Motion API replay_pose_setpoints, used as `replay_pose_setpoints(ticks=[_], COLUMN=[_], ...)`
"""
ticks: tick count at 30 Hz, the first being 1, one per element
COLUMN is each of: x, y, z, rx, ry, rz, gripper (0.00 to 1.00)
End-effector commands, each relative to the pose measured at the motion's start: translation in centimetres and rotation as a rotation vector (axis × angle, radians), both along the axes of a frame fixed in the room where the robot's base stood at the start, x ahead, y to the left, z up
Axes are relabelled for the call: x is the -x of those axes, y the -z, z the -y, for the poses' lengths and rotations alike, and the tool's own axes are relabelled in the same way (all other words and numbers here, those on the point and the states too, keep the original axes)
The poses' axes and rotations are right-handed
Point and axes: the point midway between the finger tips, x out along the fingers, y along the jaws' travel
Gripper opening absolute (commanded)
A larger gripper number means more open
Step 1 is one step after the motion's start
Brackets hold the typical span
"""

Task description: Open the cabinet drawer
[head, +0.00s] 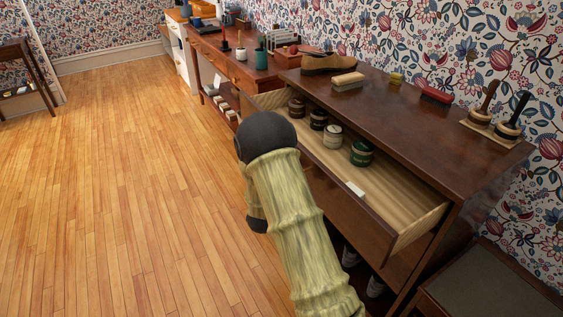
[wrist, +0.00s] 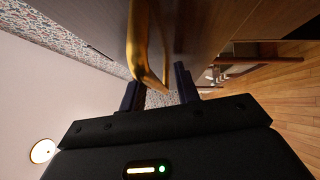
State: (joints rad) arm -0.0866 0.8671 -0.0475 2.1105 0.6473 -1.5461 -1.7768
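The cabinet (head: 455,110) is dark wood. Its drawer (head: 425,222) stands pulled out in the head view, with a pale wooden inside and several lidded jars in it. My gripper is hidden behind my sleeved arm in the head view. In the wrist view my gripper (wrist: 158,92) has its two dark fingers apart, with a gap between them. A brass handle (wrist: 138,45) on a dark wooden front reaches down between the fingers. I cannot tell whether either finger touches it.
On the cabinet top are a shoe (head: 328,63), a brush (head: 348,80), a red brush (head: 436,95) and upright-handled tools (head: 509,128). A dark seat (head: 490,285) stands at the lower right. The wooden floor (head: 110,190) on the left is clear.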

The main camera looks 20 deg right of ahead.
Motion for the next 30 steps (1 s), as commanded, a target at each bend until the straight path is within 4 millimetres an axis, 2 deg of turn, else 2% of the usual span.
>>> replay_pose_setpoints(ticks=[8, 13, 30], x=[0.0, 1.0, 10.1], y=[-0.1, 0.1, 1.6], z=[-0.2, -1.1, -7.1], rx=[0.000, 0.000, 0.002], ry=[-0.003, -0.007, -0.009], rz=[0.002, 0.000, -0.003], gripper=[0.31, 0.31, 0.31])
